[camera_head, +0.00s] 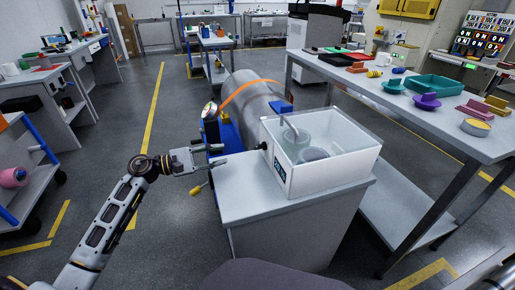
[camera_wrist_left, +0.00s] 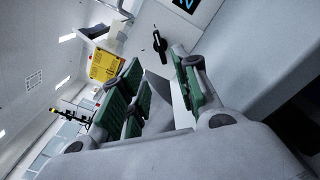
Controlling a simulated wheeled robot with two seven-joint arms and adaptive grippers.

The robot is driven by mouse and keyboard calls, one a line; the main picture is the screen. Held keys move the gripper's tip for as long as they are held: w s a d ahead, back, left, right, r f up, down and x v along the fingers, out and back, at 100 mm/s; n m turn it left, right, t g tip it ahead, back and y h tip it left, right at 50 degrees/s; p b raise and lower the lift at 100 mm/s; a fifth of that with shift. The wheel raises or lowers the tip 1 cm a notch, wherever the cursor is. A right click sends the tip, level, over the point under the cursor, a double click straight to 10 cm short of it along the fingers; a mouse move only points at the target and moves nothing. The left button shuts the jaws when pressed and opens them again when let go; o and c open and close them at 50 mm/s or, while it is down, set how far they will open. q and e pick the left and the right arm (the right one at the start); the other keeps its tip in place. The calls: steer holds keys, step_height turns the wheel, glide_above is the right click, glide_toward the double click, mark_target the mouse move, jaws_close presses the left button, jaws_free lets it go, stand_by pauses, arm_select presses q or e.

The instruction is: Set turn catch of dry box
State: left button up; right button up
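The dry box (camera_head: 335,172) is a white open-looking box with pale, see-through upper walls on a grey cabinet. Its turn catch (camera_head: 263,146) is a small black knob on the left side wall; in the left wrist view the catch (camera_wrist_left: 159,43) is a black lever on a white face, beyond the fingertips. My left gripper (camera_head: 223,154) is open and empty, to the left of the catch and apart from it. In the left wrist view, the green-padded fingers of the left gripper (camera_wrist_left: 164,68) stand apart. My right gripper is out of view.
The grey cabinet (camera_head: 235,205) bears the box. A metal cylinder (camera_head: 250,100) with an orange band lies behind it. A long table (camera_head: 425,115) with trays and coloured parts stands at the right. Floor at the left is clear near my arm.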

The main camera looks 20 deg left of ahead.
mark_target(256, 148)
arm_select(q)
steer(key=b+x, duration=0.1)
steer(key=x, duration=1)
steer(key=shift+w+d, duration=0.1)
steer(key=shift+w, duration=0.05)
steer(key=shift+b+x, duration=0.3)
steer(key=shift+x, duration=0.75)
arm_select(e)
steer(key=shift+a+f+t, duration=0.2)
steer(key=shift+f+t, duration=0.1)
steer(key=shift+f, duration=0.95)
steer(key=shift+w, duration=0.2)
arm_select(q)
jaws_close()
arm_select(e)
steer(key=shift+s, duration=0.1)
